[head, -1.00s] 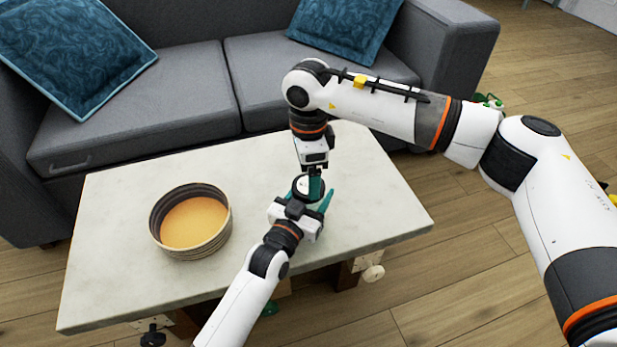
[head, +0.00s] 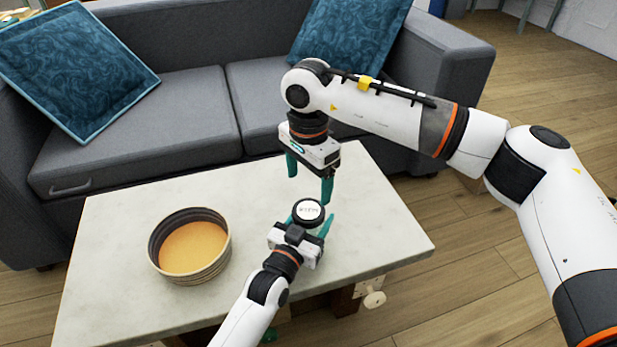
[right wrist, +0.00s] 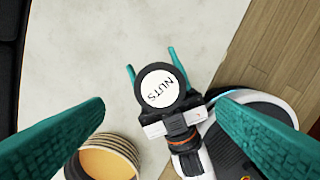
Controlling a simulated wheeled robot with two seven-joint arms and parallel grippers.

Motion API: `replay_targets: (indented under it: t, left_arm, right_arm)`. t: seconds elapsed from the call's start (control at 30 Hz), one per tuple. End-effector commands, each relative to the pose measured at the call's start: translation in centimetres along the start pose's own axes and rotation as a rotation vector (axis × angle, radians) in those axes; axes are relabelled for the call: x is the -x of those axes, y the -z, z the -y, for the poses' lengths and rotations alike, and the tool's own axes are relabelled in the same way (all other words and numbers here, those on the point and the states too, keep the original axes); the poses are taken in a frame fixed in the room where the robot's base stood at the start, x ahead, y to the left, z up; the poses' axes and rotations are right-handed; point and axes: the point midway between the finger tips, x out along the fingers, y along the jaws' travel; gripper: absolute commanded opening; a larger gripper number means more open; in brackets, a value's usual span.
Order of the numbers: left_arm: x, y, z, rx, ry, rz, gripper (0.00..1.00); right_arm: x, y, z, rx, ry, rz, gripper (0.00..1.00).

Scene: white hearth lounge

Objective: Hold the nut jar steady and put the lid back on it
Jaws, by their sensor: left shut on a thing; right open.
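The nut jar's lid (head: 307,212) is a round black cap with a white top, and it sits on top of the jar, looking level. In the right wrist view the lid (right wrist: 159,89) reads "NUTS". The lid hides most of the jar body from above. My left gripper (head: 309,224) is shut on the jar, with its teal fingers on either side just below the lid. My right gripper (head: 309,182) is open and empty above and a little behind the lid, apart from it. Its two teal fingers also frame the right wrist view.
A striped round bowl (head: 161,267) with a tan inside stands on the pale stone table (head: 120,225), left of the jar. The grey sofa (head: 180,105) with blue cushions is behind the table. The table's right part is clear.

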Motion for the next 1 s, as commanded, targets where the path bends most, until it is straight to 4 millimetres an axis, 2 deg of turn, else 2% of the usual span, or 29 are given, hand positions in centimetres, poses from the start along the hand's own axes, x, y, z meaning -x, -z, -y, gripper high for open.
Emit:
replay_targets:
  t: [0.37,0.73,1.0]
  left_arm:
    - [0.0,0.0,0.0,0.0,0.0,-0.001,0.0]
    - [0.0,0.0,0.0,0.0,0.0,-0.001,0.0]
    - [0.0,0.0,0.0,0.0,0.0,-0.001,0.0]
  right_arm:
    - [-0.6,0.0,0.0,-0.001,0.002,0.0,0.8]
    - [-6.1,0.0,0.0,-0.002,0.003,-0.002,0.8]
    - [-8.0,0.0,0.0,-0.002,0.0,-0.001,0.8]
